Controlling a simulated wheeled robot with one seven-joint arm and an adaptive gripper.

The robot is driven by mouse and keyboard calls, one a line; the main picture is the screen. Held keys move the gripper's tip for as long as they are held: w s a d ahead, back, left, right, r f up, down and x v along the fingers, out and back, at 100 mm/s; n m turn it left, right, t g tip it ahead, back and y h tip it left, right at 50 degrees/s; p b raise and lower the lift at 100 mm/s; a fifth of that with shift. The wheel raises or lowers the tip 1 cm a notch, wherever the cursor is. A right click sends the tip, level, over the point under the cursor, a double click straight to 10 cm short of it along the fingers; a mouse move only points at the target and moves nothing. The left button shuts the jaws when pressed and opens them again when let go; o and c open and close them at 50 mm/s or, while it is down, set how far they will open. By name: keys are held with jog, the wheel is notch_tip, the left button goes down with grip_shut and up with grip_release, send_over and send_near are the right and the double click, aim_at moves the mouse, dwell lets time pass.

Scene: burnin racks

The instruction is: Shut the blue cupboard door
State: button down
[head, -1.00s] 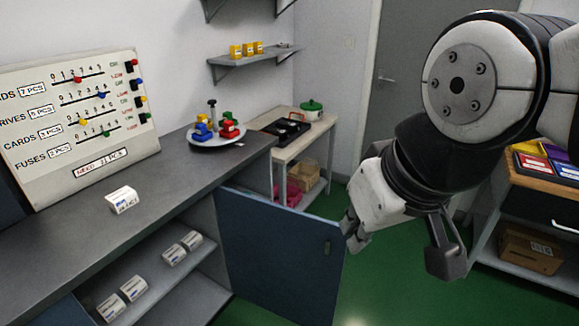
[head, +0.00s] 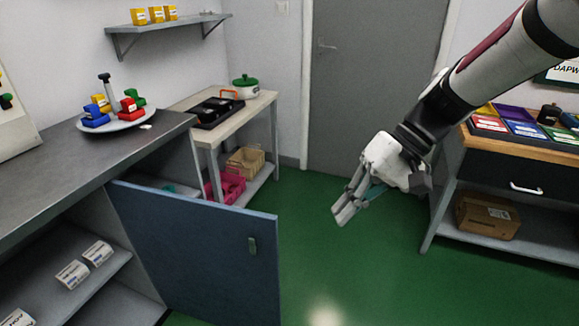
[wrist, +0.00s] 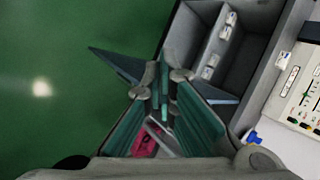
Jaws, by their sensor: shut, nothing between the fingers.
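The blue cupboard door (head: 195,260) stands wide open in the head view, swung out from the cupboard under the grey counter (head: 40,165). My gripper (head: 344,214) is shut and empty, to the right of the door's free edge in the picture, with no visible contact. In the wrist view the door (wrist: 112,64) shows as a dark blue strip, partly hidden behind my gripper (wrist: 162,85). The open cupboard's shelf (head: 100,277) holds white boxes (head: 97,253).
Green floor (head: 370,275) is clear right of the door. A small table (head: 200,137) with a black tray, a pot and bins beneath stands behind it. A workbench (head: 480,240) with coloured bins and a cardboard box (head: 487,216) is at right. A grey room door (head: 375,90) is behind.

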jog(key=w+a+f+m+t+y+b, duration=0.1)
jog(key=w+f+y+b, duration=0.3)
jog(key=w+f, duration=0.45)
jog(key=w+a+f+y+b, duration=0.1)
jog(key=w+f+y+b, duration=0.3)
jog(key=f, duration=0.7)
jog(key=w+a+f+m+t+y+b, duration=0.1)
jog(key=w+f+y+b, duration=0.3)
jog(key=w+f, duration=0.5)
jog(key=s+a+h+b, duration=0.1)
jog(key=s+a+b, duration=0.2)
jog(key=a, duration=0.7)
jog(key=shift+s+a+f+b, duration=0.25)
jog(key=shift+s+f+b, duration=0.1)
jog(key=shift+s, duration=0.65)
jog(key=shift+s, duration=0.1)
